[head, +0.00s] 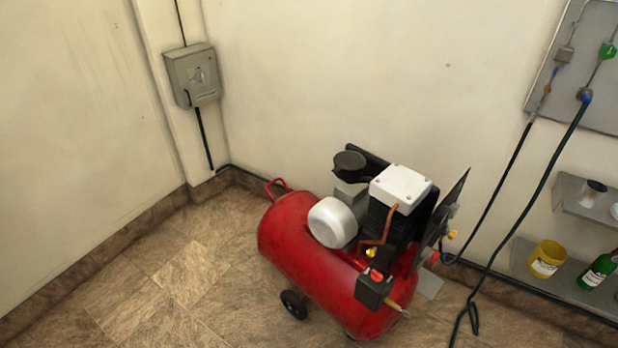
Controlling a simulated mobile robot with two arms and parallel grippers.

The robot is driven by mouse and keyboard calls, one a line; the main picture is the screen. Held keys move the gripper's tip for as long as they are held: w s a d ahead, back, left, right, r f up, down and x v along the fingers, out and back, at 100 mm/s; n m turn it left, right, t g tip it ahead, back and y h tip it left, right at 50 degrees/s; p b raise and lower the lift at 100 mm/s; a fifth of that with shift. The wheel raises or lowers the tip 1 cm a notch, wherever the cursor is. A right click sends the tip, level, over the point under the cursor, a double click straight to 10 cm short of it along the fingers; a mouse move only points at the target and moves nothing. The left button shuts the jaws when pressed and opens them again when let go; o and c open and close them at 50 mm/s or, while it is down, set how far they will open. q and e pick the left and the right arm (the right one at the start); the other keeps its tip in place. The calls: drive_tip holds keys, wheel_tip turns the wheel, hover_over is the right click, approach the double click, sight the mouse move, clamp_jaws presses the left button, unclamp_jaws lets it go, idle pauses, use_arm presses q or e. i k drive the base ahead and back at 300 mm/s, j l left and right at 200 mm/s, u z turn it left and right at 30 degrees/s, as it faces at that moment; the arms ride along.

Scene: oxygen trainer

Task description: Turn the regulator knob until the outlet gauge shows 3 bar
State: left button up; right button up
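A red air compressor (312,262) stands on the tiled floor near the corner, with a white motor cover and black pump parts on top. A dark panel (448,215) on its right side is seen nearly edge-on, with small yellow and red fittings (436,257) beside it. I cannot make out a regulator knob or an outlet gauge face from here. Neither of my grippers is in the head view.
A grey switch box (193,76) hangs on the corner pillar. A grey wall panel (600,60) at upper right has hoses (545,180) hanging to the floor. Shelves at right hold a yellow tub (546,259) and a green bottle (597,271). Floor at left is clear.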

sight(435, 256)
drive_tip(key=l+z, duration=0.1)
drive_tip(key=z, duration=0.9)
drive_tip(key=i+l+u, duration=0.4)
drive_tip(key=i+l, duration=0.15)
drive_tip(key=i+l+u, duration=0.35)
drive_tip(key=i+l, duration=0.2)
drive_tip(key=l, duration=0.2)
